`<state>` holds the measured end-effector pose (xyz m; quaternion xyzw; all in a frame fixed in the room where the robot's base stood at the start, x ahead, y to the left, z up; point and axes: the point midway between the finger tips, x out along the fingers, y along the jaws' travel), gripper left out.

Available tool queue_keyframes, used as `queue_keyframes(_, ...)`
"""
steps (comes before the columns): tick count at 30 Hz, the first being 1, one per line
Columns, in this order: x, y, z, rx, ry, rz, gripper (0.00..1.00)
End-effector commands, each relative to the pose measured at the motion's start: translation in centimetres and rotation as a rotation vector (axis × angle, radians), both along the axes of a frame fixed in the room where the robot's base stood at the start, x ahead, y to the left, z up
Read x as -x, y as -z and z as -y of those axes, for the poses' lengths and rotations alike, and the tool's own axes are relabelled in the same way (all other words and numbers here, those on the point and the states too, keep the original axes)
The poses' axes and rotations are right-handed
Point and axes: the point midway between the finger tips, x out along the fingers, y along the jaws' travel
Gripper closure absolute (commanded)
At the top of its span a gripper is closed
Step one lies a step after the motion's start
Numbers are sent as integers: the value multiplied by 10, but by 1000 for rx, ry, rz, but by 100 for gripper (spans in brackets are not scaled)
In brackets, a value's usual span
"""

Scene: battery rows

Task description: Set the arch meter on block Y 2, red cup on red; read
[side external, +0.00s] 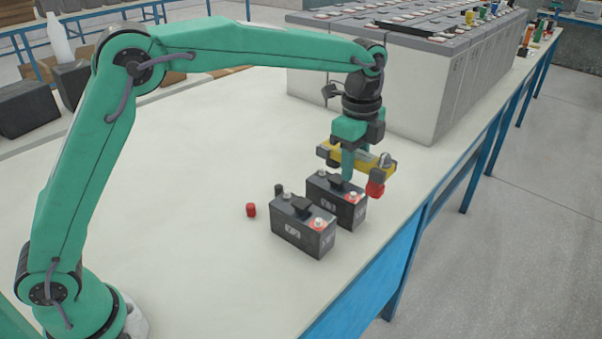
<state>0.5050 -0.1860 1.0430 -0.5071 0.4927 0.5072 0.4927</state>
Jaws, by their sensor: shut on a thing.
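My gripper (350,165) is shut on the yellow arch meter (379,161) and holds it over the rear black battery block (335,202). The meter's red cup (376,189) hangs at its right end, beyond the rear block's right end. The other cup is hard to make out. A second black block (303,228) stands in front, to the left. Each block has a post with a red base at its right end and a pale post at its left. The labels on the blocks are too small to read. Whether the meter touches the rear block is not clear.
A small red cap (251,210) and a small black cap (279,190) lie left of the blocks. A large bank of grey cells (400,85) stands behind. The table's blue-edged side (372,290) is close at the right.

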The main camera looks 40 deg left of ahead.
Motion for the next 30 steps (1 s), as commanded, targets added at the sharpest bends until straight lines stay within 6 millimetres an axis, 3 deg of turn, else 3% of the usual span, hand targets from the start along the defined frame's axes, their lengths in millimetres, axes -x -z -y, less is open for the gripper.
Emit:
queue_keyframes(10,3,1,-12,1,-3,2,100)
queue_keyframes(24,34,19,-76,0,-15,1,100)
queue_keyframes(30,45,25,-92,1,-17,2,100)
